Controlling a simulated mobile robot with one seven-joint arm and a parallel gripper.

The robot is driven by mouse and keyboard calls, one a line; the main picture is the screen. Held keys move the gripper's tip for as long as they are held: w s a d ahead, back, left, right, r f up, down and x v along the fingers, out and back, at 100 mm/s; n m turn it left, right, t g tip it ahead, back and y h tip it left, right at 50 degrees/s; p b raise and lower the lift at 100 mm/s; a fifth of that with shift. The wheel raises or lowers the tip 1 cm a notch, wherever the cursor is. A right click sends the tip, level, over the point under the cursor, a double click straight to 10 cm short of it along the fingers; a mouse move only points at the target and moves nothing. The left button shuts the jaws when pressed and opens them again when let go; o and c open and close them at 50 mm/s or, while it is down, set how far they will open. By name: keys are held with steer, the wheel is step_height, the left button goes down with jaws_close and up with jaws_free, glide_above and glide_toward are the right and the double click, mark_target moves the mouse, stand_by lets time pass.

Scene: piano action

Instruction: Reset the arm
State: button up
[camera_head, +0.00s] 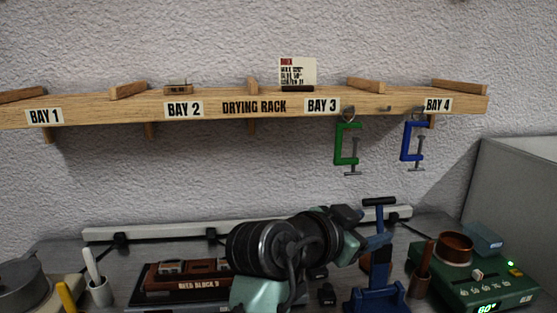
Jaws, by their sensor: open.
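My arm rises from the bottom middle of the head view, with dark round joints and pale green links. My gripper (348,215) is at its far end, pointing away above the bench, left of a blue stand. It is open, and I see nothing held in it. Its fingertips are small and dark, hard to make out. It is well below the wall shelf and apart from the clamps.
The wooden drying rack (215,111) carries a small wooden part (178,87) at Bay 2 and a card (297,72). Green (341,143) and blue (407,141) clamps hang below. The bench holds a reed block (180,285), a blue stand (379,294) and a green heater (480,284).

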steer(key=s+a+r+n+t+y+b, duration=0.1)
steer(key=a+r+n+t+y+b, duration=0.1)
steer(key=a+r+n+t, duration=0.35)
steer(key=s+a+r+n+t+y+b, duration=0.1)
steer(key=s+a+r+n+t+y, duration=0.4)
steer(key=s+r, duration=0.45)
steer(key=s+a+r+n+t+y+b, duration=0.2)
steer(key=s+a+r+t+y, duration=0.2)
steer(key=s+r+t, duration=0.5)
step_height(320, 180, up, 15)
steer(key=g+p, duration=0.1)
steer(key=p, duration=1.5)
steer(key=shift+w+f+g, duration=0.15)
steer(key=shift+f+g, duration=0.05)
steer(key=shift+g, duration=0.15)
steer(key=shift+d+f, duration=0.1)
steer(key=shift+f, duration=0.05)
